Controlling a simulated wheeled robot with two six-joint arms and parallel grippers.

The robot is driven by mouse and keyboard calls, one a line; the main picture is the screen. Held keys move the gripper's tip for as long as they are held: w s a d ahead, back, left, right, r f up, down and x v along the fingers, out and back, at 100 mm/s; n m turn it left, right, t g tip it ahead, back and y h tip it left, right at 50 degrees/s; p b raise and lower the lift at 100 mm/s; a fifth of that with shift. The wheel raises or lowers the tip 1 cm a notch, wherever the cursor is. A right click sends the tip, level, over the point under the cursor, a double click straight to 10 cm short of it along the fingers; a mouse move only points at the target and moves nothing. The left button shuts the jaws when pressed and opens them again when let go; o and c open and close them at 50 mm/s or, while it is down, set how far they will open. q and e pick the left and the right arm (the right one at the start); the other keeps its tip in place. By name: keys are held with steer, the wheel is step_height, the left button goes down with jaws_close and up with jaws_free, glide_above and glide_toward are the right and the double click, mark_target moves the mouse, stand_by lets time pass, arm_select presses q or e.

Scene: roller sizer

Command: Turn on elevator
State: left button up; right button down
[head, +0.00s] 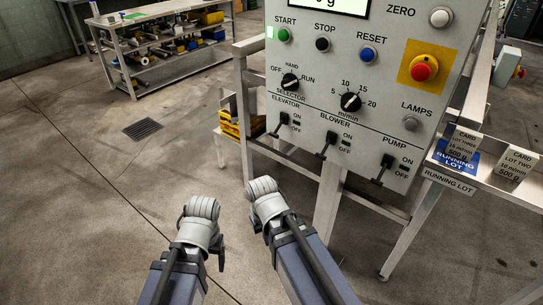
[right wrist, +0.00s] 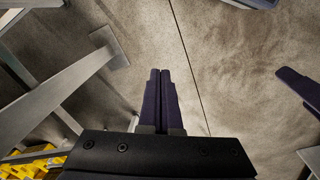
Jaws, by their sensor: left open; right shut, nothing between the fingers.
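The elevator switch (head: 283,122) is a black lever at the lower left of the grey control panel (head: 325,70). Its handle points down, toward the OFF side, like the blower lever (head: 328,145) and pump lever (head: 382,170). My left gripper (head: 220,252) is below and left of the panel, apart from it; only a dark finger shows there. My right arm ends lower left of the elevator switch, its fingers hidden in the head view. In the right wrist view my right gripper (right wrist: 160,88) is shut and empty above the floor.
The panel also carries a green start button (head: 284,35), a selector knob (head: 290,82) and a red emergency button (head: 423,68). A shelf with cards (head: 462,143) juts out at the right. Yellow crates (head: 229,122) stand behind the panel's left leg. Floor at left is clear.

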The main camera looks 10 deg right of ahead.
steer(key=w+d+f+h+b, duration=0.1)
steer(key=w+d+f+b, duration=0.15)
steer(key=f+b, duration=0.55)
steer(key=w+d+f+h+b, duration=0.1)
steer(key=w+d+f+b, duration=0.15)
steer(key=f+b, duration=0.5)
steer(key=w+d+f+n+t+h+b, duration=0.2)
steer(key=w+d+f+n+h+b, duration=0.2)
steer(key=w+d+f+b, duration=0.25)
steer(key=w+d+r+n+t+h+b, duration=0.35)
steer(key=w+r+n+h, duration=0.4)
steer(key=r, duration=0.55)
steer(key=w+a+r+n+t+h, duration=0.2)
steer(key=w+a+r+n+t, duration=0.1)
steer(key=a+r+n, duration=0.3)
steer(key=w+a+r+n+t+h, duration=0.2)
steer(key=w+a+r+n+t, duration=0.2)
steer(key=r, duration=0.5)
steer(key=shift+a+n+t+h, duration=0.35)
steer(key=shift+a+n+t, duration=0.7)
steer(key=shift+a, duration=0.05)
steer(key=shift+w+d+r+p, duration=0.1)
steer(key=shift+w+p, duration=0.05)
steer(key=shift+p, duration=0.2)
